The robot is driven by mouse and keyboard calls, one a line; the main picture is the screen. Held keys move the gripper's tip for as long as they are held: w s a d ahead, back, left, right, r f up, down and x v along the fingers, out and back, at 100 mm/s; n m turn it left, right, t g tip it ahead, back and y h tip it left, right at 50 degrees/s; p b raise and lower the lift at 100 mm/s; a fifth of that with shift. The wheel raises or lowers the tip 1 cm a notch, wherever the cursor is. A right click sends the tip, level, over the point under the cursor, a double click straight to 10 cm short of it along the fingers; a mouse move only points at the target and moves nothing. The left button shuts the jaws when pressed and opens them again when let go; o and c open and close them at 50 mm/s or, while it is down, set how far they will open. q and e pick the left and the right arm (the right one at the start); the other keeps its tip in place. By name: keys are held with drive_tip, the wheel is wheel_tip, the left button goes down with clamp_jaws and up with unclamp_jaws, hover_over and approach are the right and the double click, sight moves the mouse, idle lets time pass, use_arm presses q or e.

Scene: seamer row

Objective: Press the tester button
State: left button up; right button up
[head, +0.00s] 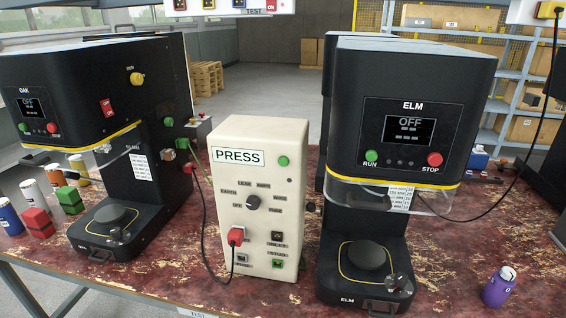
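The tester is a cream upright box (233,185) standing on the table between two black seamers. Below is a black rotary knob (253,202) among small labels, including EARTH and LEAK. A red plug (236,236) sits in the lower left of its face, with sockets to the right. Nothing covers the green button. Neither of my grippers shows in the head view.
The OAK seamer (80,95) stands left and the ELM seamer (405,110) right, both screens reading OFF. A black cable (203,225) hangs left of the tester.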

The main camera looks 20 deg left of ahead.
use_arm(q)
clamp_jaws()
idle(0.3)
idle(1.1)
